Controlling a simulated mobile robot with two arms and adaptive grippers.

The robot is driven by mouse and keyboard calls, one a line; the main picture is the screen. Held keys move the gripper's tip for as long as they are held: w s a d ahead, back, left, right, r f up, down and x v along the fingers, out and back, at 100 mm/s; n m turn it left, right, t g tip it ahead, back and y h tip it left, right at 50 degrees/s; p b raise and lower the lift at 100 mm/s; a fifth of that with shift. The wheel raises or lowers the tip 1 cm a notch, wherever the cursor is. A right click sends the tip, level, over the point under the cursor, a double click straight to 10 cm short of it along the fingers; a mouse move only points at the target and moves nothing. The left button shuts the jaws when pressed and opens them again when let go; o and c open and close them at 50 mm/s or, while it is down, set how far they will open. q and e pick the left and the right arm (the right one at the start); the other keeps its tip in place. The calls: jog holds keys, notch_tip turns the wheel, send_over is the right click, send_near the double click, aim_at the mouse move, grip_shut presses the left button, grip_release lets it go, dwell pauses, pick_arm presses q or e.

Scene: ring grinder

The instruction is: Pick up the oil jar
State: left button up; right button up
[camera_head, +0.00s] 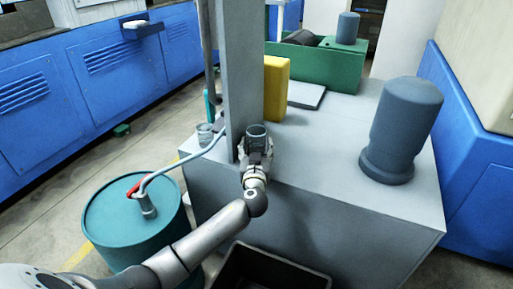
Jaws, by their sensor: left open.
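A small glass-like jar (257,132), which looks like the oil jar, stands upright near the front edge of the grey cabinet top, right beside the grey post. My left gripper (257,153) is open at the near side of this jar, with its fingers reaching around the jar's lower part. The fingers and the post hide some of the jar's base, and I cannot tell whether the fingers touch it. A second small clear jar (205,136) stands left of the post. My right gripper is out of view.
The grey post (242,70) rises just left of my gripper. A blue-grey motor-like cylinder (402,130) stands at right on the cabinet top (320,150). A yellow block (276,88) stands behind. A teal drum (120,225) and a dark bin (270,270) are below.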

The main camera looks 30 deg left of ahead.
pick_arm(q)
jog(key=shift+w+a, duration=0.1)
jog(key=shift+w, duration=0.1)
jog(key=c, duration=0.8)
